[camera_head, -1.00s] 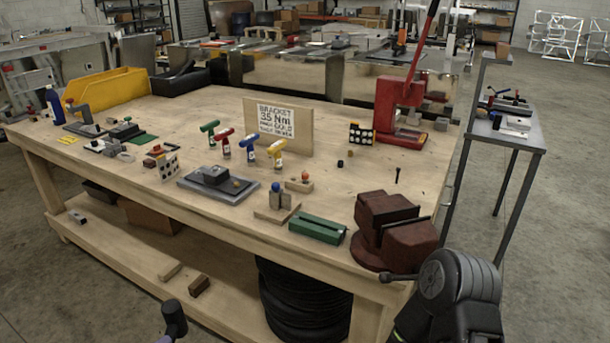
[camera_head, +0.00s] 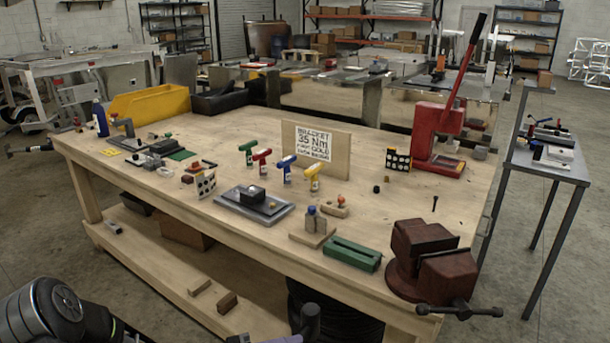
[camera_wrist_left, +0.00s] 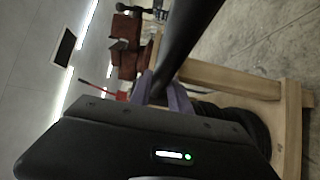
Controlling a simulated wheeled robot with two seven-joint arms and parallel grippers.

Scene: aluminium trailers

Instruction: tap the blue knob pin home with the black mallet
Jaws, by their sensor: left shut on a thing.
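The blue knob pin (camera_head: 311,209) stands upright at a grey metal block (camera_head: 316,224) on a small wooden base (camera_head: 306,238), near the bench's front edge. How deep it sits I cannot tell. The black mallet (camera_head: 310,320) shows its head at the bottom edge of the head view, in front of the bench and well short of the pin. My left gripper (camera_head: 284,340) is mostly cut off there, with a purple finger showing. In the left wrist view my left gripper (camera_wrist_left: 163,92) is shut on the mallet's black handle (camera_wrist_left: 190,35). My right gripper is out of view.
A green slotted block (camera_head: 351,253) lies right of the wooden base, and a dark red vise (camera_head: 445,275) stands at the bench corner. A grey plate (camera_head: 228,204) lies to the left. The signboard (camera_head: 335,150) stands behind. The bench's front edge lies between mallet and pin.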

